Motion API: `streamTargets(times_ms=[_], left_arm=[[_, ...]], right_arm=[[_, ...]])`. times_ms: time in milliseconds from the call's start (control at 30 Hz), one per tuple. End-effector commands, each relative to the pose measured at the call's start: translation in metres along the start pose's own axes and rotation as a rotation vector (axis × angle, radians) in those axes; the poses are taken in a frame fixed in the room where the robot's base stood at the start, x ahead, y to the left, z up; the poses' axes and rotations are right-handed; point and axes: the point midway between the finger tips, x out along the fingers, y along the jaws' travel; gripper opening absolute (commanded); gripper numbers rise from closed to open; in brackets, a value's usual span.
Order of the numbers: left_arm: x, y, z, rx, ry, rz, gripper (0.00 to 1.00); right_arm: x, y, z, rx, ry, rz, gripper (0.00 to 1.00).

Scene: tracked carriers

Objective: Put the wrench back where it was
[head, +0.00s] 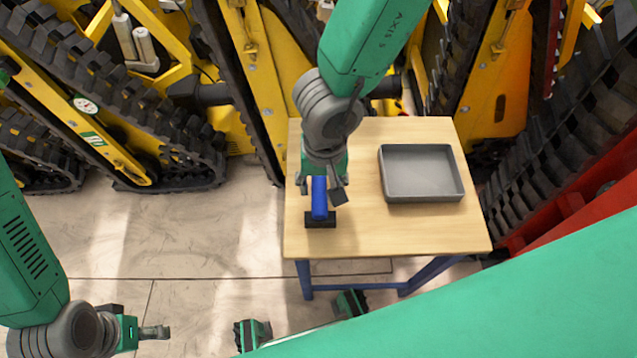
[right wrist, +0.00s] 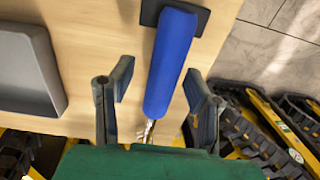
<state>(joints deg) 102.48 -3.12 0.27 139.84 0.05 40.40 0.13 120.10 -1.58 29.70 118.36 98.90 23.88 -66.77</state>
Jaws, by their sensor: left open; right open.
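The wrench is most likely the tool with a thick blue handle (head: 319,199) on the left part of the wooden table. Its handle fills the middle of the right wrist view (right wrist: 172,62), with a small metal part below it, partly hidden by my gripper. A black flat piece (head: 320,219) is at the handle's near end; I cannot tell whether it is joined to it. My right gripper (head: 321,190) is open, its fingers on either side of the handle with gaps showing in the right wrist view (right wrist: 159,84). My left gripper (head: 152,332) is open and empty, low at the left, away from the table.
A grey shallow tray (head: 424,197), empty, stands on the right half of the wooden table (head: 390,235). The table's front strip is clear. Yellow tracked carriers (head: 130,100) stand behind and to the left; a red one (head: 590,205) is at the right. Bare floor (head: 200,235) lies left of the table.

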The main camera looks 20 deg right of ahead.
Motion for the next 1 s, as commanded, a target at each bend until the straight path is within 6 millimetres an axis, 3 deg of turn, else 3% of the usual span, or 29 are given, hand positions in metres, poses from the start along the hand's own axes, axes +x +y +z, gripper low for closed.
streamTargets(times_ms=[300, 500, 700, 1000], left_arm=[[-0.039, 0.000, -0.002, 0.000, 0.001, 0.000, 0.61], [-0.055, -0.001, -0.003, 0.000, 0.001, 0.000, 0.61], [-0.061, -0.001, -0.003, 0.000, 0.001, 0.000, 0.61], [-0.060, -0.001, -0.003, 0.000, 0.000, 0.000, 0.61]], right_arm=[[-0.068, -0.002, 0.000, 0.003, 0.000, -0.002, 0.44], [-0.103, -0.002, 0.000, 0.002, 0.001, -0.001, 0.44], [-0.117, -0.001, 0.000, 0.002, 0.000, 0.000, 0.44], [-0.117, -0.002, 0.000, 0.001, 0.000, 0.001, 0.44]])
